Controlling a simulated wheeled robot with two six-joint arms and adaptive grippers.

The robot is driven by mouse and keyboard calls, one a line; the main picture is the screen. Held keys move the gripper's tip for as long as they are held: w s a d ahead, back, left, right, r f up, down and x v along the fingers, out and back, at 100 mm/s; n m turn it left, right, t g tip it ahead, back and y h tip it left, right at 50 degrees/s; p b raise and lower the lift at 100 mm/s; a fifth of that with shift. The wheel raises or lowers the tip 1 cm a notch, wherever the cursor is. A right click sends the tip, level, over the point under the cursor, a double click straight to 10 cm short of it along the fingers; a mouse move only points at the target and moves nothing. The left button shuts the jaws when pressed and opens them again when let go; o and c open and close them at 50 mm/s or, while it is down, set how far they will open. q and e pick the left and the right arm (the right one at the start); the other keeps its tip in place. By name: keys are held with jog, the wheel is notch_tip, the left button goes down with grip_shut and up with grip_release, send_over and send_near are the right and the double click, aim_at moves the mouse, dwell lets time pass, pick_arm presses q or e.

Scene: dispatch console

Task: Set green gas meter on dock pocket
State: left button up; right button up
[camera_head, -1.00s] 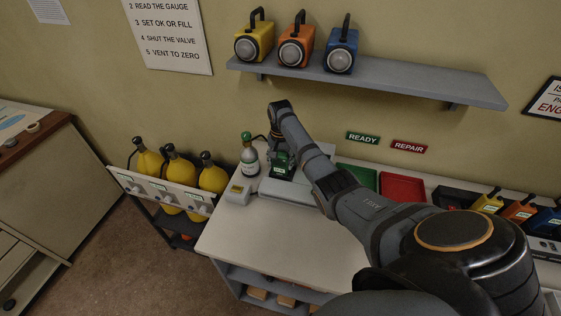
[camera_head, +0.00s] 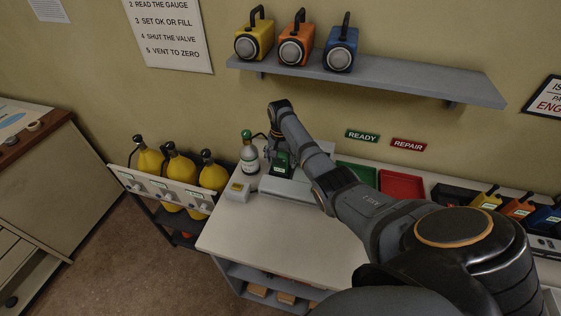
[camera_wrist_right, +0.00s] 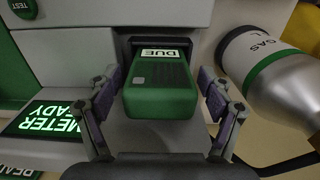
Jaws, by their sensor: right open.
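The green gas meter (camera_wrist_right: 160,95), with a white "DUE" label, sits in the dark-framed pocket of the grey dock (camera_wrist_right: 70,65) in the right wrist view. In the head view the meter (camera_head: 282,161) stands on the dock (camera_head: 291,190), partly behind my arm. My right gripper (camera_wrist_right: 160,88) is open, with one finger on each side of the meter and a gap on both sides. It also shows in the head view (camera_head: 279,150). The pocket's inside is hidden by the meter. My left gripper is not in view.
A gas bottle with a green top (camera_head: 249,155) stands close left of the dock. A lit green "METER READY" screen (camera_wrist_right: 48,118) is beside the meter. A green tray (camera_head: 357,174) and a red tray (camera_head: 403,186) lie right. The front counter (camera_head: 255,235) is clear.

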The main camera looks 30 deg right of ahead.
aim_at(280, 153)
notch_tip(280, 153, up, 6)
jog(key=shift+b, duration=0.75)
jog(key=shift+r, duration=0.6)
